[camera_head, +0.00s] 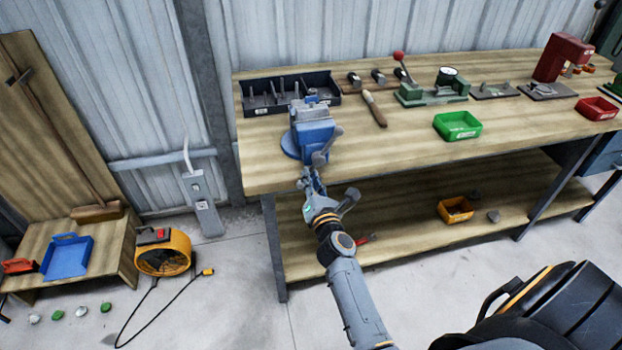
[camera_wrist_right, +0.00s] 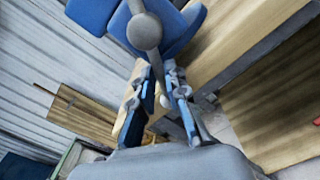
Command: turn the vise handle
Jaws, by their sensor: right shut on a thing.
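The blue vise (camera_head: 312,128) is mounted at the left front corner of the workbench. Its grey handle (camera_head: 328,146) slants across the front of the screw, with one end up to the right and the other down toward my gripper. My right gripper (camera_head: 311,178) is just below the vise, in front of the bench edge. In the right wrist view, the handle (camera_wrist_right: 154,62) runs from the round screw head down between the fingers of my right gripper (camera_wrist_right: 160,95), which is shut on its lower end. My left gripper is not in view.
The workbench (camera_head: 400,150) carries a black tool tray (camera_head: 262,106), a wooden-handled tool (camera_head: 374,108), a green bin (camera_head: 457,125) and a red press (camera_head: 563,58). An orange bin (camera_head: 455,210) sits on the lower shelf. A yellow fan (camera_head: 163,256) stands left on the floor.

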